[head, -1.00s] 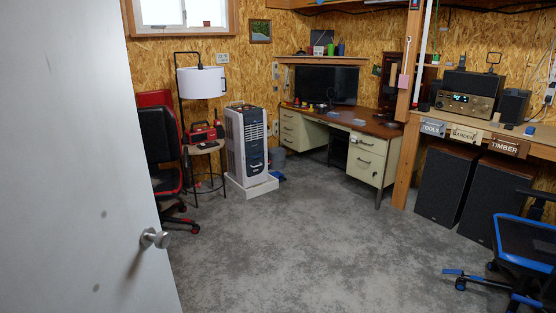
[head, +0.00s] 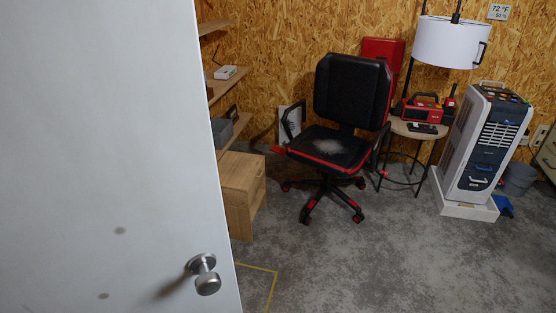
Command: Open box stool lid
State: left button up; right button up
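No piece is clearly a box stool. A light wooden box-like piece (head: 238,195) stands on the floor below the shelves, just past the door's edge. Its left part is hidden by the door, and I cannot tell whether it is the box stool or whether it has a lid. Neither of my grippers is in view.
A white door (head: 110,150) with a round knob (head: 206,275) fills the left side. A black and red office chair (head: 340,145) stands ahead. A round side table (head: 418,130), a lamp (head: 447,42) and a white portable unit (head: 482,150) stand right. Grey floor (head: 400,265) in front is clear.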

aim_at(237, 171)
jog(key=i+l+u, duration=0.2)
jog(key=l, duration=0.2)
jog(key=l+u, duration=0.25)
jog(key=l, duration=0.15)
jog(key=i+l+u, duration=0.2)
jog(key=l, duration=0.25)
jog(key=i+l+u, duration=0.15)
jog(key=u, duration=0.25)
jog(key=i+l+u, duration=0.15)
jog(key=u, duration=0.3)
